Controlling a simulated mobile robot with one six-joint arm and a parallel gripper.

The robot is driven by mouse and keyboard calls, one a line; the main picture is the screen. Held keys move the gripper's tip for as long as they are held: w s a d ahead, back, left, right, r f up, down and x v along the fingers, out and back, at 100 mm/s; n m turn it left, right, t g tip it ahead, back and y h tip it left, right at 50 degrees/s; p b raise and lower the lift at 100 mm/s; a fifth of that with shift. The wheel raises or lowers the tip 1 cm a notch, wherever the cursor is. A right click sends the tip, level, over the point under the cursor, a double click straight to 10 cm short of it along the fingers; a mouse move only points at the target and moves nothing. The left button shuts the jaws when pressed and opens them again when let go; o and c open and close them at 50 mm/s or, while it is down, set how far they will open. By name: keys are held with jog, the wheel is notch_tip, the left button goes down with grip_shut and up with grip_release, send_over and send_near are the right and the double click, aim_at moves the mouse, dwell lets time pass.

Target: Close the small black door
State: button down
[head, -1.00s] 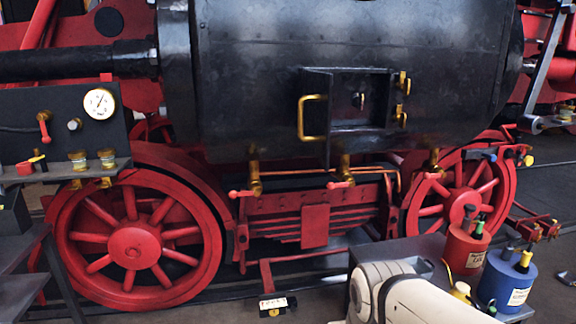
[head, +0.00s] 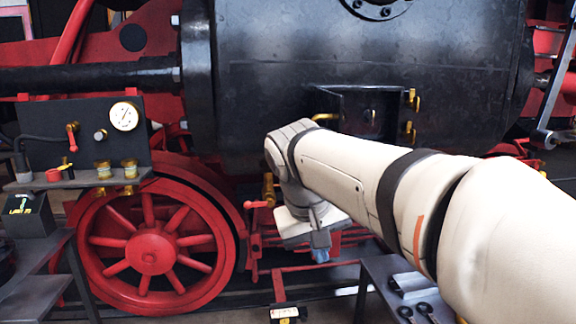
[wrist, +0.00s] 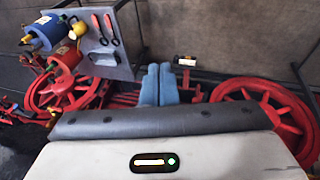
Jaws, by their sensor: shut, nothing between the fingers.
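The small black door (head: 360,108) is on the side of the black cylinder (head: 300,80) in the head view. It appears to stand ajar, but my arm covers its lower left part. Only the top of its brass handle (head: 325,117) shows, above my forearm. My gripper (head: 320,252) is lower than the door and to its left, apart from it, with blue fingertips pointing down. In the wrist view the two blue fingers (wrist: 158,85) lie together, shut and empty. The door does not show in the wrist view.
Two brass fittings (head: 410,115) sit right of the door. A red spoked wheel (head: 150,240) and a gauge panel (head: 85,140) are at left.

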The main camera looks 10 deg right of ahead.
jog(key=w+a+r+m+t+h+p, duration=0.1)
jog(key=w+a+r+h, duration=0.15)
jog(key=r, duration=0.65)
jog(key=w+a+r+m+h+p, duration=0.1)
jog(key=w+a+r+m, duration=0.2)
jog(key=r, duration=0.7)
jog(key=w+d+f+n, duration=0.1)
jog(key=w+d+f, duration=0.2)
jog(key=d+f, duration=0.5)
jog(key=shift+w+b, duration=0.15)
jog(key=shift+b, duration=0.15)
